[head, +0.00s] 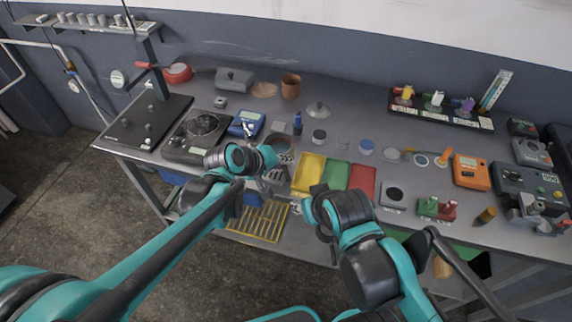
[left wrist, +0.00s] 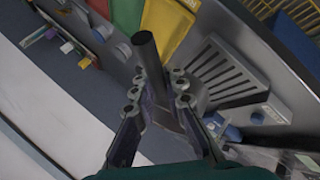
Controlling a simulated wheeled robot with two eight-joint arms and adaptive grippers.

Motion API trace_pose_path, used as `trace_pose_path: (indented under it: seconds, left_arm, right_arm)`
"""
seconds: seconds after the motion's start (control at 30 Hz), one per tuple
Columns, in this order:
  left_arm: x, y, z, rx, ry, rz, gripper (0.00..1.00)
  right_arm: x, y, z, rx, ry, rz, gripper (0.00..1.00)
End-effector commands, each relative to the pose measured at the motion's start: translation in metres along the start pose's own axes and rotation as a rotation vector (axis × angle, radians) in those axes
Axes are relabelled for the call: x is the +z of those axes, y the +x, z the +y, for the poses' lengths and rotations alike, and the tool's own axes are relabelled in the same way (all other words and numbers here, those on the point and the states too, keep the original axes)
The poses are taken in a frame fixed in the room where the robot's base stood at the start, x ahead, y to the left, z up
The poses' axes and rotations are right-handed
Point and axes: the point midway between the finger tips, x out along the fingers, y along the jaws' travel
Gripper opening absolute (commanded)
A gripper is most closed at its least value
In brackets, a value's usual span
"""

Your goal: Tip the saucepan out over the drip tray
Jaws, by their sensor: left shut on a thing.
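The saucepan (head: 281,146) appears as a dark round pan with a brownish rim just beyond my left gripper (head: 278,161) in the head view. In the left wrist view my left gripper (left wrist: 158,92) is shut on its dark round handle (left wrist: 146,50). The pan's body is not clear there, and its tilt cannot be told. The drip tray (left wrist: 228,72), grey with dark slots, lies beside the gripper in that view; in the head view it is partly hidden by my left arm. My right gripper (head: 302,207) is near the bench's front edge, its fingers mostly hidden.
Yellow (head: 308,174), green (head: 335,175) and red (head: 362,181) trays lie right of the pan. A hotplate (head: 197,132) and a blue scale (head: 246,123) stand to its left. A yellow rack (head: 260,222) sits below the bench's front edge.

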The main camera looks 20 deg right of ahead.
Motion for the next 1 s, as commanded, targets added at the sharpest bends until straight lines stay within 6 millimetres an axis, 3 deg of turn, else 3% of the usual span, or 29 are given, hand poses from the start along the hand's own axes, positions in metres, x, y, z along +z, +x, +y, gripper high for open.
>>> trace_pose_path:
  seconds: [1.0]
  left_arm:
    - [-0.005,-0.008,-0.018,0.408,-0.181,-0.014,0.00]
  right_arm:
    - [0.038,0.054,0.000,0.000,0.000,0.000,0.40]
